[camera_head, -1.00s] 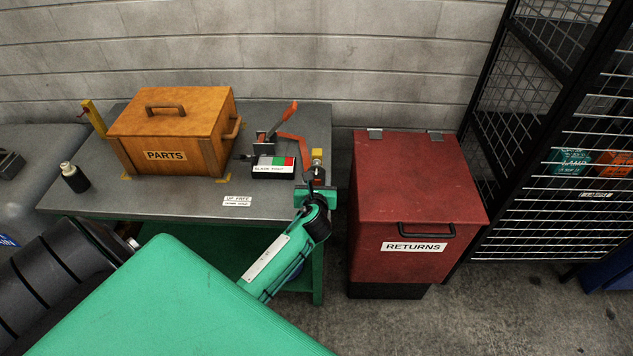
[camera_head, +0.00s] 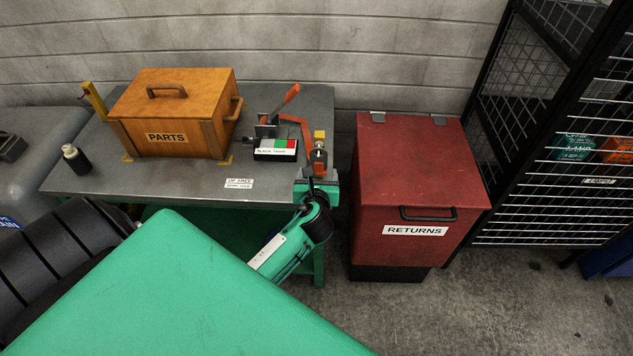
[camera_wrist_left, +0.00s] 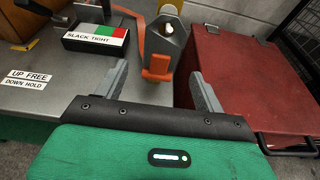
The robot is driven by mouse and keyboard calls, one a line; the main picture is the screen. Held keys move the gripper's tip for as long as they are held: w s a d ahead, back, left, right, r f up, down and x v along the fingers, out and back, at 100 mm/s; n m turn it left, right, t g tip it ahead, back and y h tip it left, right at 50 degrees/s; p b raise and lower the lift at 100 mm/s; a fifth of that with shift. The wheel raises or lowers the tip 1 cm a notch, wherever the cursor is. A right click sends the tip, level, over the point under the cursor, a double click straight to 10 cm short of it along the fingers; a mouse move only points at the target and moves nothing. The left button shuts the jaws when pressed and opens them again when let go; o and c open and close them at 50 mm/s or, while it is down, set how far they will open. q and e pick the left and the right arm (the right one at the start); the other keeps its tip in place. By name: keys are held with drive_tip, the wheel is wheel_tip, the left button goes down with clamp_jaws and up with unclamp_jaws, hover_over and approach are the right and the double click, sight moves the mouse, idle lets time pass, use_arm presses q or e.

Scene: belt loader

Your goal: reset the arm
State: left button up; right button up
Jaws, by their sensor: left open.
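My left gripper (camera_head: 317,186) is at the right front corner of the grey bench. In the left wrist view its two grey fingers (camera_wrist_left: 160,88) are apart with nothing between them. Just beyond them stands a dark grey bracket with an orange tab (camera_wrist_left: 160,55); I cannot tell whether they touch. An orange strap (camera_head: 303,130) runs from behind it towards a lever with a red-orange handle (camera_head: 290,94), which is raised at a slant. My right gripper is not in view.
A SLACK/TIGHT gauge (camera_head: 275,150) and an UP FREE/DOWN HOLD label (camera_head: 239,183) are on the bench (camera_head: 200,185). A wooden PARTS box (camera_head: 172,108) and a dark bottle (camera_head: 76,160) stand left. A red RETURNS bin (camera_head: 415,170) and black wire rack (camera_head: 545,170) stand right.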

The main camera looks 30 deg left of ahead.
use_arm(q)
drive_tip(key=v, duration=0.8)
drive_tip(key=s+d+f+n+g+h, duration=0.1)
drive_tip(key=s+f+n+g+h, duration=0.2)
drive_tip(key=f, duration=0.9)
drive_tip(key=s+d+f+n+g+h, duration=0.15)
drive_tip(key=s+f+n, duration=0.25)
drive_tip(key=f, duration=0.7)
drive_tip(key=s+d+f+n+g+h, duration=0.1)
drive_tip(key=s+d+f+n+g, duration=0.2)
drive_tip(key=f, duration=0.9)
drive_tip(key=s+f+n+g, duration=0.1)
drive_tip(key=s+f+n, duration=0.4)
drive_tip(key=s, duration=0.5)
drive_tip(key=s+a+f+n+g+h, duration=0.1)
drive_tip(key=s+f+n, duration=0.5)
drive_tip(key=s, duration=0.5)
drive_tip(key=s+f+n+g+h, duration=0.1)
drive_tip(key=s+f+n+g, duration=0.1)
drive_tip(key=s+f+n, duration=0.4)
drive_tip(key=s+f, duration=0.2)
drive_tip(key=s, duration=0.2)
drive_tip(key=shift+s+a+f, duration=0.2)
drive_tip(key=shift+s+f, duration=0.05)
drive_tip(key=shift+f, duration=0.05)
drive_tip(key=shift+c, duration=0.2)
